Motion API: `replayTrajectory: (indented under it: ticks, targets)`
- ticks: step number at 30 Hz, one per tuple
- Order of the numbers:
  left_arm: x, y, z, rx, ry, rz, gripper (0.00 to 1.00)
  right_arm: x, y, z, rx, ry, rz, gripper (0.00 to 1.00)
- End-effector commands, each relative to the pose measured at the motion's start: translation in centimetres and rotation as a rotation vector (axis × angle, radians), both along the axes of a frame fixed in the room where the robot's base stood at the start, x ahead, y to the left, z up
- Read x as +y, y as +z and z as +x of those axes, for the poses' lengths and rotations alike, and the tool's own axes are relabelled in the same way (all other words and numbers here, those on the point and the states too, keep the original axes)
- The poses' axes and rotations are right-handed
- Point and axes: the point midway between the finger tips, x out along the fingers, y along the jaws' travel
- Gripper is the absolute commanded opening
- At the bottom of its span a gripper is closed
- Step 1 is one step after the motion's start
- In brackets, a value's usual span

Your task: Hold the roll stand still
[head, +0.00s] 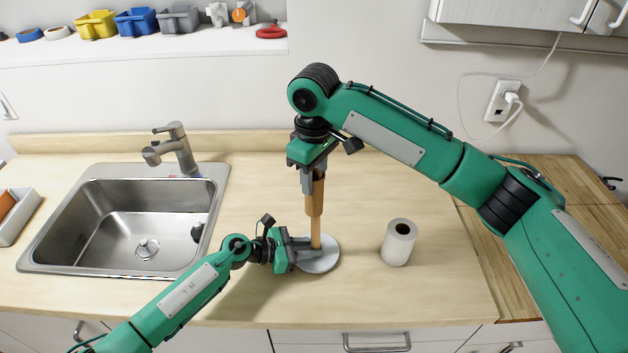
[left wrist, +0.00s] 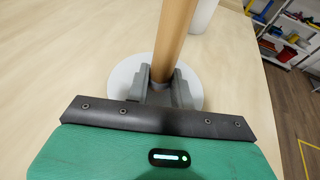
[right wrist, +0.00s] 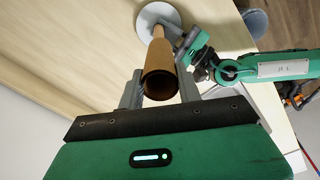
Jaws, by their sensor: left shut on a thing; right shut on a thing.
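The roll stand has a round pale base (head: 325,263) on the counter and an upright wooden post (head: 315,233). My left gripper (head: 311,243) is shut on the post low down, just above the base; the left wrist view shows its fingers around the post (left wrist: 176,35). A brown cardboard tube (head: 315,200) is in line with the post, its lower end around the post's upper part. My right gripper (head: 307,180) is shut on the tube's top from above. In the right wrist view the tube's hollow end (right wrist: 160,84) faces the camera; the post's top is hidden.
A white paper roll (head: 398,243) stands upright on the counter, right of the stand. A steel sink (head: 140,225) with a faucet (head: 172,147) is at the left. A shelf at the back holds small bins.

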Motion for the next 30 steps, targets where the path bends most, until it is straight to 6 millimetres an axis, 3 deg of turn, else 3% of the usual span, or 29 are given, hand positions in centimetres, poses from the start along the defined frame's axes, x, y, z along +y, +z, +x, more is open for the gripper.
replayTrajectory:
  ticks: [14,15,19,30]
  targets:
    - [-0.02,0.12,0.04,-0.002,0.0,-0.002,0.07,0.0,1.06,-0.01,0.0,0.0,0.0,0.02]
    - [-0.04,0.24,0.08,-0.003,0.0,-0.003,0.25,0.01,1.07,-0.01,0.0,0.0,0.0,0.02]
    - [-0.03,0.18,0.05,-0.002,0.001,-0.002,0.48,0.01,1.06,-0.01,0.0,0.0,0.0,0.02]
    - [0.58,0.1,-0.14,0.0,0.001,0.001,0.48,0.0,1.01,-0.01,0.0,0.0,0.0,0.02]
